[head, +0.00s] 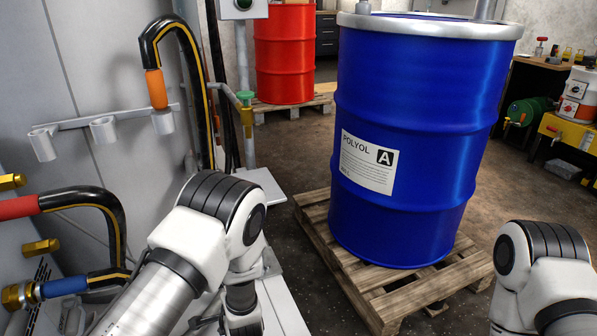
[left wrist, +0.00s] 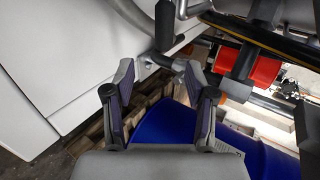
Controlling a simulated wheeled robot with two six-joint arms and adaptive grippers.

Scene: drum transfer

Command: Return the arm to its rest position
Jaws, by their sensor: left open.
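My left arm comes in from the lower left in the head view, bent at a white and black joint. Its gripper is at the bottom edge there, mostly cut off. In the left wrist view my left gripper (left wrist: 159,76) has its two fingers spread, with nothing held between them. The blue drum (head: 420,130) labelled POLYOL A stands upright on a wooden pallet (head: 385,308), right of my left arm. Blue drum surface (left wrist: 165,124) also shows behind the fingers in the wrist view. My right arm shows only a joint at the lower right; its gripper is out of view.
A black hose with an orange grip (head: 156,89) sits in a holder rail (head: 103,129) on the left wall. Hoses with red (head: 18,207) and blue (head: 64,286) grips are lower left. A red drum (head: 284,55) stands behind. Floor right of the blue drum is open.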

